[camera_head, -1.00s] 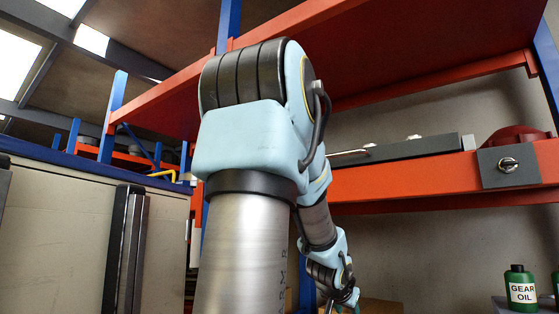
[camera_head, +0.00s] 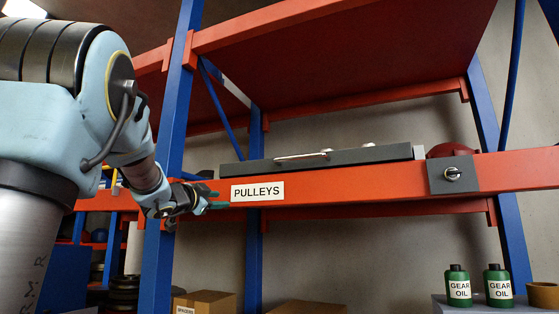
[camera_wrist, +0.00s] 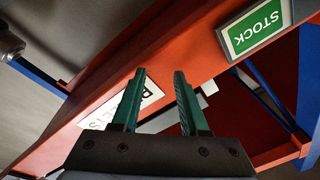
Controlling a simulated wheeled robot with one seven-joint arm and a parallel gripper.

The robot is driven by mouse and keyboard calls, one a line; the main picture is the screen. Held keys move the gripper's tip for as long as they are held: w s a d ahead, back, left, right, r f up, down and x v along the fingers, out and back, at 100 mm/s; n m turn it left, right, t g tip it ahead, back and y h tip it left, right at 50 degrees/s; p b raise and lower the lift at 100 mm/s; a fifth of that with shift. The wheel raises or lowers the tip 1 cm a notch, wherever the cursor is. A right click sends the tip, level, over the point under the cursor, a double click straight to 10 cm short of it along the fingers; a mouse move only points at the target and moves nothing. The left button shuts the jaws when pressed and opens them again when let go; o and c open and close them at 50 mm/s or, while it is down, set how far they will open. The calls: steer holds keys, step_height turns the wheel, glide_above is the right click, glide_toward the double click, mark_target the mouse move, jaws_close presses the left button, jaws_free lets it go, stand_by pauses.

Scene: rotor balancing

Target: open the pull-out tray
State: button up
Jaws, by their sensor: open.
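The pull-out tray (camera_head: 370,155) is a long dark grey unit lying on the orange shelf beam in the head view. A light metal bar handle (camera_head: 303,156) runs along its front. I cannot tell any gap showing it pulled out. My gripper (camera_head: 216,196) is left of and below the handle, near the left end of the tray, beside the PULLEYS label (camera_head: 258,191). In the wrist view, my gripper (camera_wrist: 160,73) has its two green fingers apart with nothing between them, pointing toward the orange beam. The tray is not clearly identifiable in the wrist view.
A grey plate with a round knob (camera_head: 452,174) and a red object (camera_head: 455,150) are right of the tray. A blue post (camera_head: 172,150) stands behind my arm. Green oil bottles (camera_head: 458,287) and a cardboard box (camera_head: 205,302) are below. A green STOCK sign (camera_wrist: 256,27) shows in the wrist view.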

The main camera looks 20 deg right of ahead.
steer(key=s+d+r+m+g+h, duration=0.1)
steer(key=s+r+m+g+h, duration=0.1)
steer(key=r+m, duration=0.1)
steer(key=s+d+r+m+g+h, duration=0.1)
steer(key=s+d+r+m+g, duration=0.1)
steer(key=m, duration=0.1)
steer(key=s+d+r+m+g+h, duration=0.2)
steer(key=r, duration=0.1)
steer(key=shift+s+r+m+h+b, duration=0.2)
steer(key=shift+r+m+h+b, duration=0.1)
steer(key=shift+r+m+b, duration=0.1)
steer(key=m+g+y, duration=0.2)
steer(key=m+g, duration=0.6)
steer(key=m, duration=0.1)
glide_toward(295, 157)
steer(key=d, duration=0.3)
steer(key=d+f+p, duration=0.1)
steer(key=d, duration=0.3)
steer(key=d+f+p, duration=0.1)
steer(key=d, duration=0.2)
steer(key=shift+w+d, duration=0.3)
steer(key=shift+d, duration=0.1)
jaws_close()
